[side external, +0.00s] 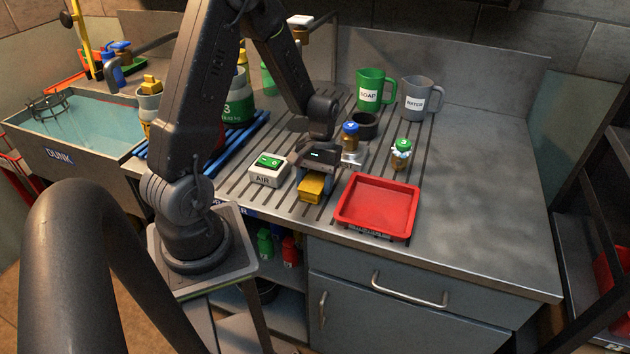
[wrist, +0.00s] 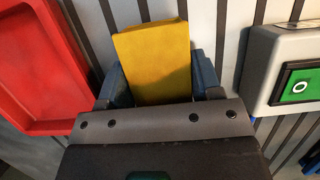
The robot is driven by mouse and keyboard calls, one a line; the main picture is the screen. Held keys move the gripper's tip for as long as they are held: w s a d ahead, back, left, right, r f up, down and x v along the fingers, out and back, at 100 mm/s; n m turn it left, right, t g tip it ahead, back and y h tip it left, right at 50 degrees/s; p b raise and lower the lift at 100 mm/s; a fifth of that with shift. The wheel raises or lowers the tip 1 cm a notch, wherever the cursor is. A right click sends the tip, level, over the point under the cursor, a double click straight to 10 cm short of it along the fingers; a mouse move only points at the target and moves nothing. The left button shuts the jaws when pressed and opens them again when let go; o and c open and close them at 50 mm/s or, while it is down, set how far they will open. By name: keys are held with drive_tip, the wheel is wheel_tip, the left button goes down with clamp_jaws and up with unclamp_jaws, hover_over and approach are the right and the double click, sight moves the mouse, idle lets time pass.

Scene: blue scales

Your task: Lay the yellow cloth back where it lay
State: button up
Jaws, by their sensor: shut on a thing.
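The yellow cloth (side external: 312,187) is a folded, block-like piece at my gripper, between the white AIR box and the red tray. My gripper (side external: 318,174) points down over the ribbed counter and is shut on the cloth. In the wrist view the cloth (wrist: 155,62) sits between the two blue fingers of my gripper (wrist: 158,82), and its far end sticks out past them. I cannot tell whether the cloth touches the counter.
The red tray (side external: 348,217) lies close on the right, and the white AIR box (side external: 266,177) with a green switch on the left. Behind stand a blue-capped jar (side external: 350,136), a green-capped jar (side external: 401,154), a SOAP mug (side external: 370,92) and a WATER mug (side external: 416,98). The counter's right side is clear.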

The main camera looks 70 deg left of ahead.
drive_tip(key=shift+f, duration=0.3)
drive_tip(key=shift+s+f, duration=0.15)
drive_tip(key=shift+f, duration=0.25)
drive_tip(key=o, duration=0.8)
drive_tip(key=shift+d, duration=0.1)
drive_tip(key=shift+c, duration=0.2)
drive_tip(key=shift+o, duration=0.4)
drive_tip(key=shift+r, duration=0.6)
drive_tip(key=shift+o, duration=0.4)
drive_tip(key=v, duration=1.1)
drive_tip(key=s+d+r+m+t+y, duration=0.1)
drive_tip(key=s+d+r+m+t, duration=0.3)
drive_tip(key=d, duration=0.4)
drive_tip(key=s+d+r+m+t+y, duration=0.1)
drive_tip(key=s+d+r+m+t, duration=0.3)
drive_tip(key=d+r, duration=0.5)
drive_tip(key=shift+s+m+y, duration=0.3)
drive_tip(key=shift+s+m, duration=0.2)
drive_tip(key=shift+s, duration=0.6)
